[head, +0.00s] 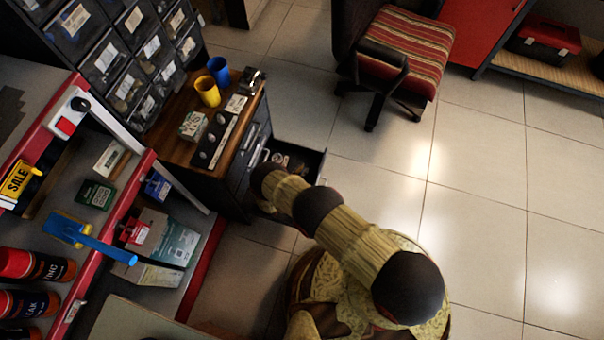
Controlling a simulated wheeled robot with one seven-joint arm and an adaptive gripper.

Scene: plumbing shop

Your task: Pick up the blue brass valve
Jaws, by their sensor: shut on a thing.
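I cannot make out the blue brass valve for certain. An open drawer (313,168) of the dark cabinet holds several small metallic items, too small and dark to identify. My arm reaches from the bottom of the view up to this drawer and covers part of it. My gripper is hidden behind the arm's end, so neither its fingers nor anything between them shows. A small blue item (158,187) sits on the red-edged shelf, left of the drawer; I cannot tell what it is.
The wooden cabinet top (176,150) carries a yellow cup (207,91), a blue cup (218,70) and small boxes. A red-edged shelf (205,262) with boxes stands left. A striped chair (412,50) stands at the back. The tiled floor (480,210) at right is clear.

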